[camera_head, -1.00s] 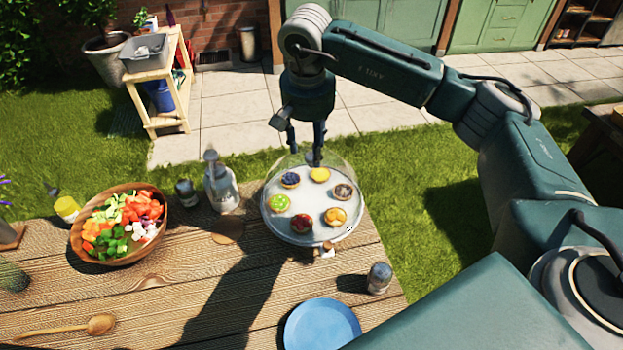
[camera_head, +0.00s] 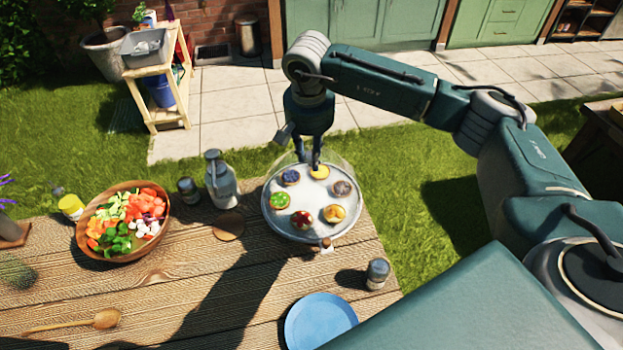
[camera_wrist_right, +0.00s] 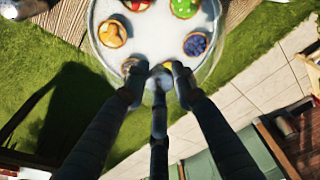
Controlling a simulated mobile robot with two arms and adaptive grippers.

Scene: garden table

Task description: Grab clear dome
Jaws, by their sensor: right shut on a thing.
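The clear dome (camera_head: 338,170) covers a round white stand (camera_head: 312,225) with several small tarts, at the right end of the wooden table. The dome is see-through and its outline is faint. My right gripper (camera_head: 311,165) points down at the dome's top, with its fingers close together on the knob. In the right wrist view the fingertips (camera_wrist_right: 159,76) meet around the small knob and mostly hide it. The dome still appears to sit over the stand; I cannot tell whether it is lifted. My left gripper is not in view.
A wooden bowl (camera_head: 82,235) of chopped vegetables stands at the left. A grey bottle (camera_head: 221,182) and a small shaker (camera_head: 188,190) stand left of the stand. A shaker (camera_head: 377,273) and blue plate (camera_head: 320,322) are at the front right. Grass lies beyond the table.

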